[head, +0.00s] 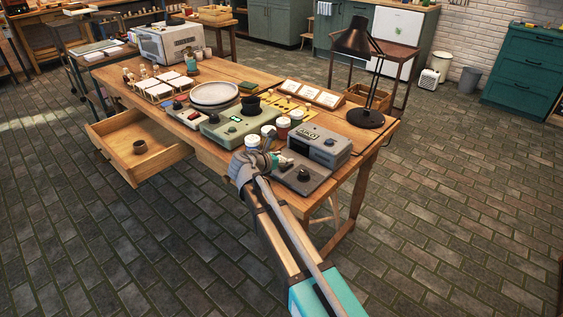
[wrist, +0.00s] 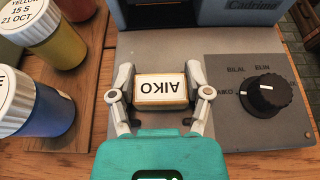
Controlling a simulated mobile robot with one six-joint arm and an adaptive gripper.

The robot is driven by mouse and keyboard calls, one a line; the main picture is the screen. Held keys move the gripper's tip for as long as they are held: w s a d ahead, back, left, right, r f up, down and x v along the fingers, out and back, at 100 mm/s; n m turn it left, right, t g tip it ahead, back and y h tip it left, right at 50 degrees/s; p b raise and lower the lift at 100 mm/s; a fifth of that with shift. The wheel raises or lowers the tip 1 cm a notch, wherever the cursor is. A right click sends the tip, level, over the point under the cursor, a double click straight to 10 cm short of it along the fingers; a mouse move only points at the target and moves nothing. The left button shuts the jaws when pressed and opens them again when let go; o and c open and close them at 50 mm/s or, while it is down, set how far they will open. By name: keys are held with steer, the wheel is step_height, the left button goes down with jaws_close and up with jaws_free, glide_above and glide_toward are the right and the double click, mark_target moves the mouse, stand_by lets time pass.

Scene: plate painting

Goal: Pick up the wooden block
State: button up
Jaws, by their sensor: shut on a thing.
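The block is over the grey plate of a machine, left of a black dial. I cannot tell whether it touches the plate. In the head view my gripper (head: 272,157) is at the front edge of the table, beside the grey machine, and the block is too small there to make out clearly.
The grey machine (head: 322,146) stands right of my gripper. Paint jars (wrist: 52,38) with white lids stand close on the left. A black lamp (head: 366,118) is at the table's right end. An open drawer (head: 138,152) holds a small brown cup.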

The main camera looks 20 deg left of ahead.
steer(key=shift+r, duration=0.2)
step_height(320, 180, up, 2)
steer(key=shift+r+p, duration=0.1)
steer(key=shift+p, duration=1.15)
steer(key=s+d+r+p, duration=0.1)
steer(key=s+r+p, duration=0.9)
steer(key=s, duration=0.4)
steer(key=shift+d+r+p, duration=0.2)
steer(key=shift+d+p, duration=0.1)
steer(key=shift+d, duration=0.1)
steer(key=shift+r, duration=0.1)
